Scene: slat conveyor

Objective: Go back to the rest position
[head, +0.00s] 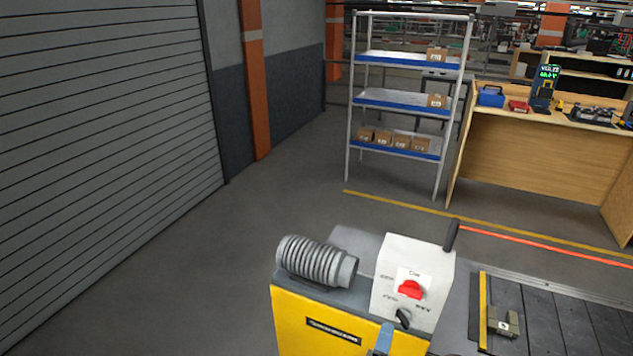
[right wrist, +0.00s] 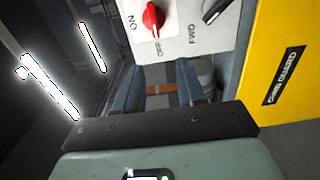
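A white control box (head: 419,265) with a red switch (head: 410,290) and a black knob (head: 403,318) stands at the end of the conveyor (head: 540,315). In the right wrist view the red switch (right wrist: 153,17) and black knob (right wrist: 215,10) show close up at the top. My right gripper (head: 383,338) is at the bottom edge of the head view, just in front of the box and below the knob. In the right wrist view its two blue fingers (right wrist: 157,80) are apart with nothing held between them. My left gripper is not in view.
A yellow housing (head: 315,320) with a grey ribbed motor (head: 312,262) stands left of the box. A small olive-coloured part (head: 503,322) lies on the conveyor slats. A shelf rack (head: 400,97) and a wooden bench (head: 535,150) stand behind. The floor at left is clear.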

